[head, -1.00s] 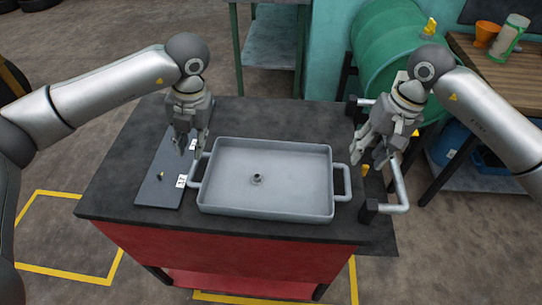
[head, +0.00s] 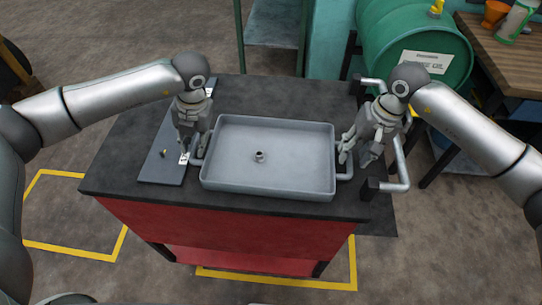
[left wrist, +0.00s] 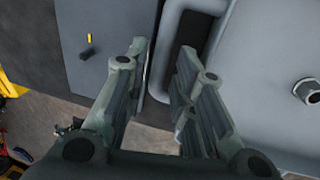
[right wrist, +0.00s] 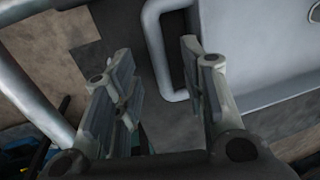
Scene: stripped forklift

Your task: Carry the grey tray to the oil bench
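The grey tray (head: 290,155) lies on the black top of a red cart. It has a loop handle at each short end and a small round fitting (head: 260,156) inside. My left gripper (head: 187,155) is pointed down at the tray's left handle. In the left wrist view its fingers (left wrist: 160,65) are apart, with the handle (left wrist: 165,45) between or just beyond them. My right gripper (head: 355,160) is at the tray's right handle. In the right wrist view its fingers (right wrist: 160,65) are apart and the handle (right wrist: 163,60) shows between them. Contact cannot be told.
A dark plate (head: 163,165) with small items lies left of the tray. The cart's metal push bar (head: 400,165) stands close by my right gripper. A green oil drum (head: 415,45) and a wooden bench (head: 500,55) are at the back right.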

